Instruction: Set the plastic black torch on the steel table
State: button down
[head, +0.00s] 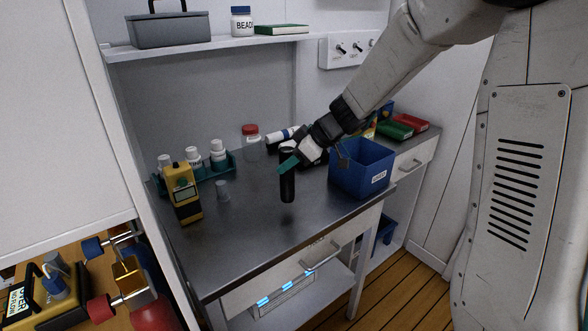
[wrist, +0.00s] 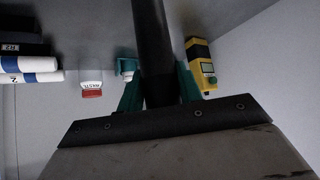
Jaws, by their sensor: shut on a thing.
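A black torch (head: 287,185) hangs upright from my gripper (head: 289,164), over the front middle of the steel table (head: 240,246). A dark shadow lies on the table top just below the torch, and the torch's lower end looks a little above the surface. In the wrist view the torch (wrist: 153,50) runs up between the two green fingers of my gripper (wrist: 160,88), which are shut on it. The far end of the torch is cut off by the top of the wrist view.
A blue bin (head: 362,172) stands right of the torch. A red-lidded jar (head: 251,142) is behind. The table's front middle is clear.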

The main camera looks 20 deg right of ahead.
jog(key=shift+w+d+f, duration=0.65)
jog(key=shift+d+f, duration=0.05)
jog(key=shift+f, duration=0.25)
jog(key=shift+w+d+f, duration=0.65)
jog(key=shift+d+f, duration=0.05)
jog(key=shift+f, duration=0.25)
jog(key=c, duration=0.9)
grip_release()
jog(key=shift+f, duration=0.1)
jog(key=shift+c, duration=0.2)
